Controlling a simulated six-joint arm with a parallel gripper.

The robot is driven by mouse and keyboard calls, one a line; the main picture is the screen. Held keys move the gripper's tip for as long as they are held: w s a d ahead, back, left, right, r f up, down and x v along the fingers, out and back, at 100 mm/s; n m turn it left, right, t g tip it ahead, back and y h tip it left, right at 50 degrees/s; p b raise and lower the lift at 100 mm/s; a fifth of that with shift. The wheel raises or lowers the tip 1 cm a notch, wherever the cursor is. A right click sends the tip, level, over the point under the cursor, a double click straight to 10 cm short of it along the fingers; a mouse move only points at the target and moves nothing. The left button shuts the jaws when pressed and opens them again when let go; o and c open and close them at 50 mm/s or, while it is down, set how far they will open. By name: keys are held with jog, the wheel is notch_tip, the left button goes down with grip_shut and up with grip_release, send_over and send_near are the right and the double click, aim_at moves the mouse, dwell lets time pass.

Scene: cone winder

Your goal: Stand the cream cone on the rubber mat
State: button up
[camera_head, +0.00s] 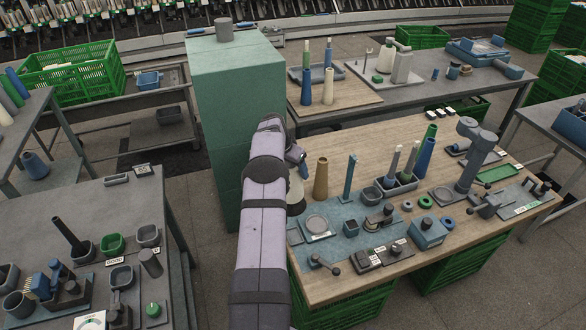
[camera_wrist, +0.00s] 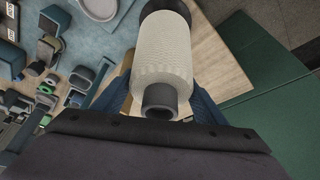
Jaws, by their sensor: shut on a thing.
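The cream cone (camera_wrist: 165,52) has a pale ribbed yarn body and a dark grey tube end pointing toward the wrist camera. My gripper (camera_wrist: 160,92) is shut on it, with a blue finger on each side. In the head view my gripper (camera_head: 298,158) is mostly behind my own arm, and only a cream sliver of the cone (camera_head: 296,192) shows, by the left edge of the wooden table. Its height above the table I cannot tell. A blue-grey mat (camera_head: 345,254) covers the table's front left; whether it is the rubber mat I cannot tell.
On the wooden table (camera_head: 350,143) stand a tan cone (camera_head: 321,178), a blue upright post (camera_head: 350,178) and a grey round plate (camera_head: 317,224), close to the held cone. A tall green cabinet (camera_head: 235,90) stands behind my arm. Several small fixtures crowd the mat.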

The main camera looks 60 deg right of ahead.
jog(key=shift+f, duration=0.1)
jog(key=shift+f+b, duration=0.9)
jog(key=shift+f, duration=0.05)
jog(key=shift+f+b, duration=0.8)
jog(key=shift+b, duration=0.15)
dwell(0.6)
dwell(0.3)
jog(key=o, duration=1)
jog(key=shift+o, duration=0.2)
jog(key=shift+b+v, duration=1.25)
jog(key=shift+v, duration=2.4)
